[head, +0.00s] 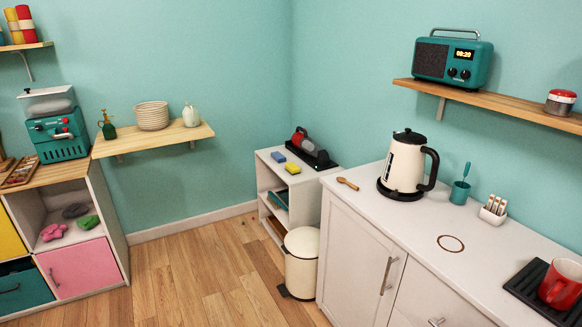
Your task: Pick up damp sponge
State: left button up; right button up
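Two small sponge-like blocks lie on top of a low white shelf unit (270,176) in the back corner. One is a blue sponge (278,157). The other is a yellow sponge (292,168), just in front and to the right of the blue one. They look apart from each other. I cannot tell from this view which of them is damp. Neither of my grippers is in view.
A dark device with a red part (309,148) stands beside the sponges. A cream bin (301,262) stands before the shelf unit, and a white counter (400,222) with a kettle (404,165) adjoins on the right. The wooden floor (205,275) in the middle is clear.

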aim_at(292, 169)
jog(key=i+j, duration=0.3)
jog(key=i, duration=0.25)
jog(key=i+j, duration=0.35)
jog(key=i, duration=0.2)
jog(key=i+j, duration=0.3)
jog(key=i, duration=0.25)
